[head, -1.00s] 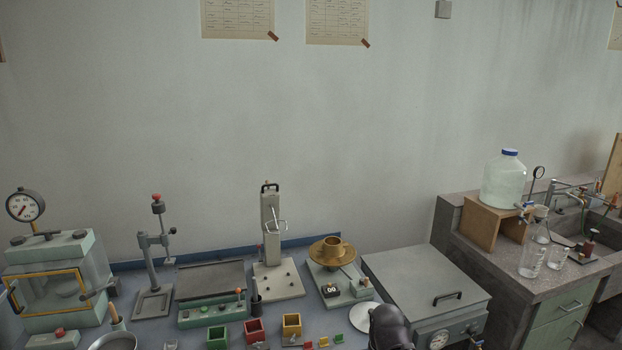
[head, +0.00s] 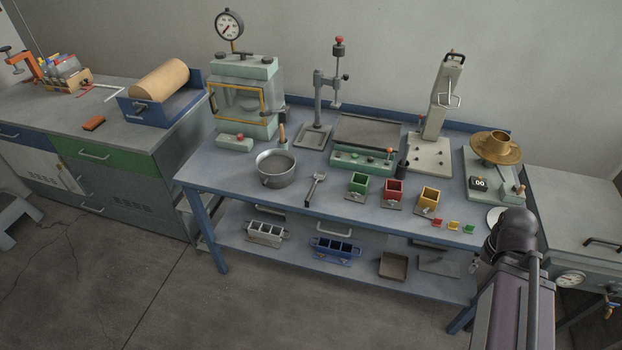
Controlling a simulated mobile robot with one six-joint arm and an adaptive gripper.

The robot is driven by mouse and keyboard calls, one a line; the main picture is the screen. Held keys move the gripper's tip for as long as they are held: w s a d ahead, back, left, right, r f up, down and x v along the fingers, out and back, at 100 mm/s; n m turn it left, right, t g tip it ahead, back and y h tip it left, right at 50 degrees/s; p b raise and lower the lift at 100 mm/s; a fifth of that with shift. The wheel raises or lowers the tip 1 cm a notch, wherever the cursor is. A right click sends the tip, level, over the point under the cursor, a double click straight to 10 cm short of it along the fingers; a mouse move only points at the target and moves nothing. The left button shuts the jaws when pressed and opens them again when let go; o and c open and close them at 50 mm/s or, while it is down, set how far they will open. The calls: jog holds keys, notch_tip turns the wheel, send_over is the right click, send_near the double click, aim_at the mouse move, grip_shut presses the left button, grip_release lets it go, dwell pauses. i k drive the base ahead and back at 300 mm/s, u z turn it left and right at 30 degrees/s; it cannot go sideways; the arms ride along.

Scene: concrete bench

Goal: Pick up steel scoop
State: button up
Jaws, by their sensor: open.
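A small grey metal tool with a dark handle, which looks like the steel scoop (head: 316,185), lies on the blue-grey bench top (head: 235,170) near its front edge. It lies between a round steel bowl (head: 276,180) on its left and a green cube mould (head: 358,186) on its right. It is small in the view, so its exact shape is hard to tell. Part of my dark arm shows at the lower right, over the bench's right end. My gripper cannot be made out in this view.
Red (head: 393,193) and yellow (head: 428,200) moulds stand right of the green one. A glass-fronted chamber with a gauge (head: 229,25), a stand and other apparatus line the back. Moulds and a tray (head: 393,266) sit on the lower shelf. The floor in front is clear.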

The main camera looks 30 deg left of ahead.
aim_at(319, 176)
jog(key=u, duration=1.2)
